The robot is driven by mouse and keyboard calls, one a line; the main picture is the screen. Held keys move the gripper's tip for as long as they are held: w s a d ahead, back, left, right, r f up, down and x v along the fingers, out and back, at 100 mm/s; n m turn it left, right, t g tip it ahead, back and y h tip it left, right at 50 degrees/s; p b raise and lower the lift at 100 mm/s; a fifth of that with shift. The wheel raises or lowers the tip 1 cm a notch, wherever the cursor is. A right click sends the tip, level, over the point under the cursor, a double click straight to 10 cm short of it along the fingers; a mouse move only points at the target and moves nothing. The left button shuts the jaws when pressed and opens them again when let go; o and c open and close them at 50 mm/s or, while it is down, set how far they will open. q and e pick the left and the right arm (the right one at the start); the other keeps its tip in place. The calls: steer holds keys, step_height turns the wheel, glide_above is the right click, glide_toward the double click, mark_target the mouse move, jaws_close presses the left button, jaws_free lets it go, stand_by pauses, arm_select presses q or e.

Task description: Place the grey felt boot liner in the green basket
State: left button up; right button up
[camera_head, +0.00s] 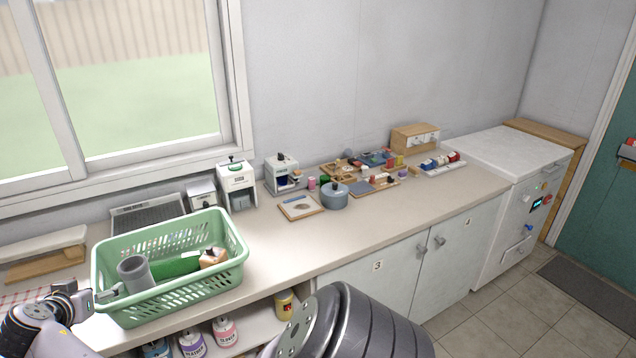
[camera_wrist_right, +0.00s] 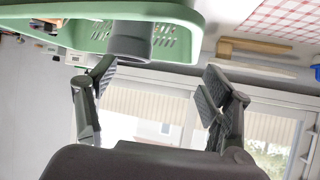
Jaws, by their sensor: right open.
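The green basket (camera_head: 187,303) stands on the counter at the left, with slotted sides. The grey felt boot liner (camera_head: 135,272) is inside it at the left end, its open round end facing up. In the right wrist view the liner (camera_wrist_right: 130,43) shows at the rim of the basket (camera_wrist_right: 183,28). My right gripper (camera_head: 90,291) is at the left end of the basket, apart from the liner. Its fingers are spread and empty in the right wrist view (camera_wrist_right: 155,80). My left gripper is not seen.
A green item (camera_head: 176,266) and a tan block (camera_head: 213,257) also lie in the basket. A checked cloth (camera_head: 30,293) and a wooden board (camera_head: 45,265) are to its left. A grey pot (camera_head: 334,196) and small goods stand further right. The counter front (camera_head: 290,250) is clear.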

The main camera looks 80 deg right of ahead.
steer(key=a+f+n+t+y, duration=0.55)
steer(key=a+n+t, duration=0.25)
steer(key=a+n, duration=0.3)
steer(key=s+a+f+n+g+y, duration=0.1)
steer(key=s+a+f+g, duration=0.15)
steer(key=s+f, duration=0.7)
steer(key=s+a+f+n+g+y, duration=0.1)
steer(key=s+a+f+g+y, duration=0.2)
steer(key=f, duration=1.1)
steer(key=s+a+f+n+g, duration=0.1)
steer(key=s+a+f, duration=0.1)
steer(key=s+f, duration=0.8)
steer(key=s+f+g, duration=0.1)
steer(key=s+f, duration=0.4)
steer(key=s, duration=0.5)
steer(key=s+f+n+g, duration=0.1)
steer(key=s+f+g, duration=0.1)
steer(key=s+f, duration=0.4)
steer(key=s+f+g, duration=0.2)
steer(key=s+f, duration=0.3)
steer(key=s, duration=1.1)
steer(key=shift+s+d+f+n+y, duration=0.15)
steer(key=shift+d+f+n+y, duration=0.2)
steer(key=shift+d+n+y, duration=0.1)
steer(key=shift+g, duration=0.25)
